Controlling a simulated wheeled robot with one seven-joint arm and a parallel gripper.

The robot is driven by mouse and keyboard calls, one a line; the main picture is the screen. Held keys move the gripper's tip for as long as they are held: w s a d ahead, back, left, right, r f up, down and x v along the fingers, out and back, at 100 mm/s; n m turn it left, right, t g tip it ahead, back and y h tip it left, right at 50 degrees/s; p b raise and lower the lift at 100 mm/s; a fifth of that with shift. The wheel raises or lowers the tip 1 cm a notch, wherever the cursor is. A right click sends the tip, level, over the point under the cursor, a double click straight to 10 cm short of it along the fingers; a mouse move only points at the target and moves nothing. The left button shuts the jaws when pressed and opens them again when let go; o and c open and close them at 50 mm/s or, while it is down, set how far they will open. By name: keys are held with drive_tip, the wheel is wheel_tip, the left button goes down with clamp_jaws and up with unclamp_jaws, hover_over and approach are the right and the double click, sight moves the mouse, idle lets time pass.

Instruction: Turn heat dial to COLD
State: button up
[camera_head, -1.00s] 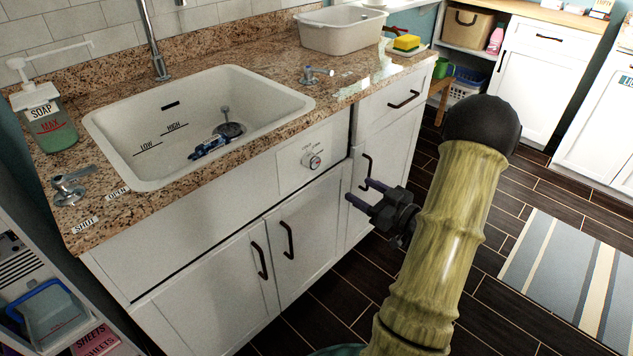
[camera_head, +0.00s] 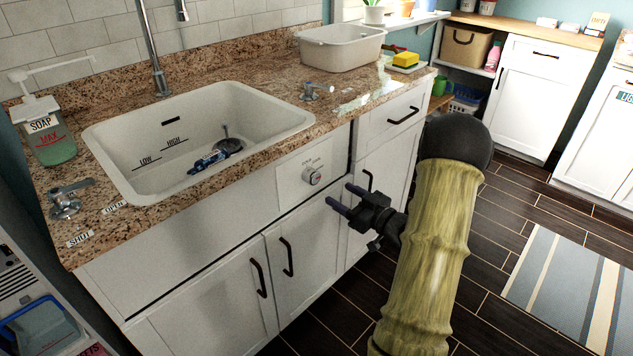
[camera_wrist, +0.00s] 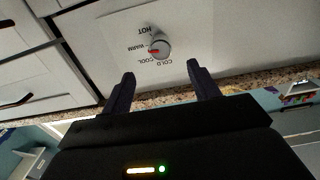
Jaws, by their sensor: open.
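The heat dial (camera_head: 313,176) is a small round grey-white knob on a white plate on the cabinet front below the sink. In the wrist view the dial (camera_wrist: 161,47) shows HOT, WARM, COOL and COLD around it. Its red mark points left, between WARM and COOL as far as I can tell. My gripper (camera_head: 343,196) is open and empty, a little right of and below the dial in the head view. In the wrist view the fingertips (camera_wrist: 160,73) are spread to either side below the dial, apart from it.
The sink (camera_head: 200,130) and granite counter edge lie above the dial. Dark door handles (camera_head: 287,257) stick out below, and another handle (camera_head: 367,182) is right behind my gripper. A soap bottle (camera_head: 45,135) stands at the left. The floor at right is clear around a striped rug (camera_head: 575,280).

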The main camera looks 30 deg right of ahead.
sight(316, 180)
drive_tip(key=b+x, duration=0.1)
drive_tip(key=x, duration=0.9)
drive_tip(key=shift+w+f, duration=0.1)
drive_tip(key=c, duration=1)
